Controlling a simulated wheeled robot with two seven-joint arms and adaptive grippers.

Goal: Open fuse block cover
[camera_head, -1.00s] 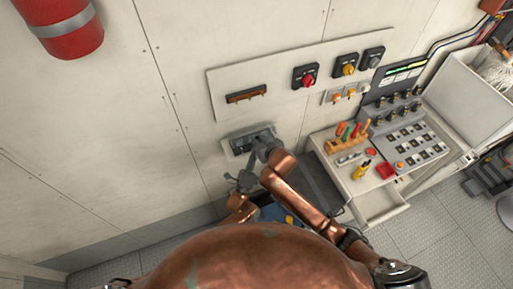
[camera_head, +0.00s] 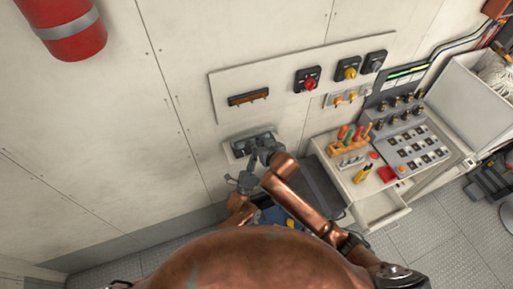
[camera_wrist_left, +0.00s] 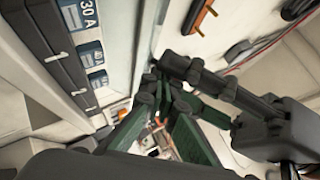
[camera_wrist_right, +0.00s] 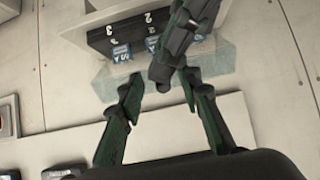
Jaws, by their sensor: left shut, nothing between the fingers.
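The fuse block (camera_head: 240,148) is on the wall below the switch panel. The right wrist view shows its dark face (camera_wrist_right: 100,41) with numbers and blue fuses. A clear cover (camera_wrist_right: 225,72) extends from the block's edge toward the panel. In the left wrist view it is a pale sheet (camera_wrist_left: 118,40) standing out beside the fuse row. My left gripper (camera_wrist_left: 154,90) is shut and empty, its tips in front of the block and overlapping the cover in the right wrist view. My right gripper (camera_wrist_right: 160,80) is open near the cover's edge. I cannot tell whether either touches it.
The switch panel (camera_head: 226,94) carries a brown-orange handle (camera_head: 248,98) and rotary switches (camera_head: 308,80). A bench (camera_head: 375,205) with tools and a control box stands at right. A red extinguisher (camera_head: 70,30) hangs upper left. My two arms are close together at the block.

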